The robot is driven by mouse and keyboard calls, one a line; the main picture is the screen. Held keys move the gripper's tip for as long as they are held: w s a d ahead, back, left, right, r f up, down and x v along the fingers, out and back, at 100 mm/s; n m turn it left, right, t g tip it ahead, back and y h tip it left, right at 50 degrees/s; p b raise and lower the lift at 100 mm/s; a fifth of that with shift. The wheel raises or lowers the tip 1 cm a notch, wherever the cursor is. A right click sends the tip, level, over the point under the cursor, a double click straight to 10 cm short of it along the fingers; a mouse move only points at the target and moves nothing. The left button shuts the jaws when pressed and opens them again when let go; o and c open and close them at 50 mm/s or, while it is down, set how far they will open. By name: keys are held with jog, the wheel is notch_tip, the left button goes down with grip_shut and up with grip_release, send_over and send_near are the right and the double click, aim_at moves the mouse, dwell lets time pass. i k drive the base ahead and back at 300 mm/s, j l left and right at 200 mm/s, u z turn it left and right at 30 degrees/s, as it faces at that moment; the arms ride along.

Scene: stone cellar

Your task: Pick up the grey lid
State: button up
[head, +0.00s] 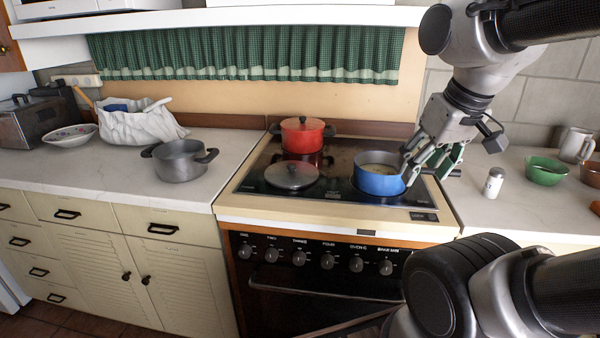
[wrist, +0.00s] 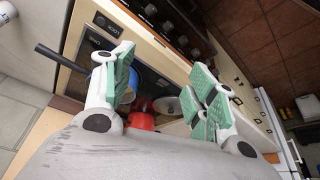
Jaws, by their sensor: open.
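The grey lid (head: 292,176) lies flat on the front left of the dark stove top, a round disc with a dark knob in its middle. It seems to show in the wrist view too (wrist: 169,106), as a pale oval between the fingers, farther off. My gripper (head: 430,166) is open and empty, with green finger pads. It is at the right side of the stove, over or beside the blue pan (head: 379,184), well to the right of the lid. In the wrist view my gripper (wrist: 166,68) has its fingers spread wide.
A red pot (head: 302,137) stands behind the lid. The blue pan, right of the lid, has a dark handle (wrist: 60,60) in the wrist view. A grey pot (head: 180,162) stands on the left counter. A white shaker (head: 493,184) and green bowl (head: 546,170) are at right.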

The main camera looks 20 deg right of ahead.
aim_at(290, 174)
jog(key=i+j+z, duration=0.15)
jog(key=j, duration=0.15)
jog(key=i+j+z, duration=0.35)
jog(key=j, duration=0.3)
jog(key=j+z, duration=0.2)
jog(key=i+j+z, duration=0.15)
jog(key=j, duration=0.35)
